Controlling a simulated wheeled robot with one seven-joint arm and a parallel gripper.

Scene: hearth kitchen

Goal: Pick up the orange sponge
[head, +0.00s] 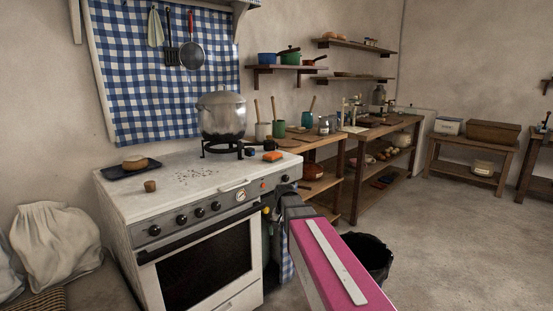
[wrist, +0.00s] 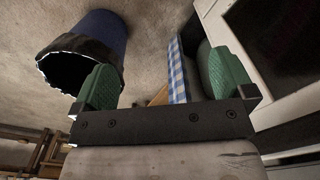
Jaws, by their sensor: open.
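The orange sponge (head: 272,156) lies on the white stove top near its right back corner, to the right of the large steel pot. My gripper (head: 272,200) is in front of the stove's right front corner, lower than the sponge and apart from it. In the wrist view my gripper (wrist: 165,85) shows two green finger pads spread wide, with nothing between them. The sponge does not show in the wrist view.
The steel pot (head: 222,116) stands on a burner beside the sponge. Small dark items (head: 249,152) lie close to the sponge. A dark tray (head: 131,168) sits at the stove's left. A bin (head: 367,258) stands on the floor right of the stove.

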